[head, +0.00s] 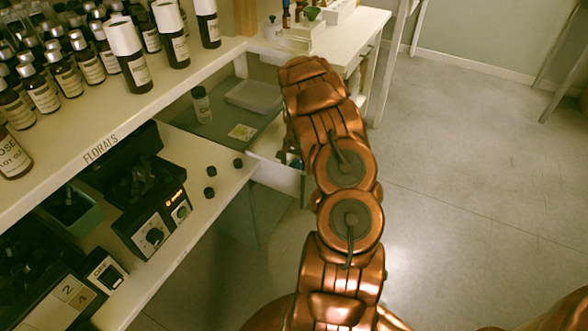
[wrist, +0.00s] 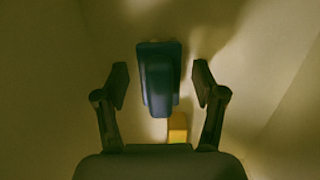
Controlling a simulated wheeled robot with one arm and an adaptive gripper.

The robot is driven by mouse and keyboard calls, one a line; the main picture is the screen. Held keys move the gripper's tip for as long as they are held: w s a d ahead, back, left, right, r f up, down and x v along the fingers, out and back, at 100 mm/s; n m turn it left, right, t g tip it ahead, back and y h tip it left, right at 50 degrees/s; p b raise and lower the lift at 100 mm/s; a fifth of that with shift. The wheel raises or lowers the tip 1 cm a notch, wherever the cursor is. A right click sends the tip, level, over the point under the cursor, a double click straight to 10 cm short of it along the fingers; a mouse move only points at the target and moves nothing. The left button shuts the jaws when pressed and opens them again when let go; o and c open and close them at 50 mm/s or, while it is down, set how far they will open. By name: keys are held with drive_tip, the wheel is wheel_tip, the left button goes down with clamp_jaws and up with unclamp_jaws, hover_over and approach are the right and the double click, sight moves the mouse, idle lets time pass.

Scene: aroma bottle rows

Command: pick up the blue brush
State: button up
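In the wrist view a dark blue block-shaped thing (wrist: 159,78), which I take to be the blue brush, lies in a pale, walled space like a drawer or bin. My gripper (wrist: 161,84) is open, with one finger on each side of it and a gap at both sides. I cannot tell how far above it the fingers are. In the head view my arm reaches to an open white drawer (head: 280,176) under the side counter. My gripper and the brush are hidden or too small to make out there.
A small yellow block (wrist: 178,127) lies just below the blue thing in the wrist view. Pale walls stand close on both sides. The shelf (head: 190,82) at left carries several dark bottles. A grey tray area (head: 222,120) holds a small bottle (head: 201,104). The floor at right is clear.

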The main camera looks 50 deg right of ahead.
sight(294, 162)
drive_tip(key=c, duration=1.2)
drive_tip(key=shift+o, duration=0.2)
wheel_tip(294, 162, up, 10)
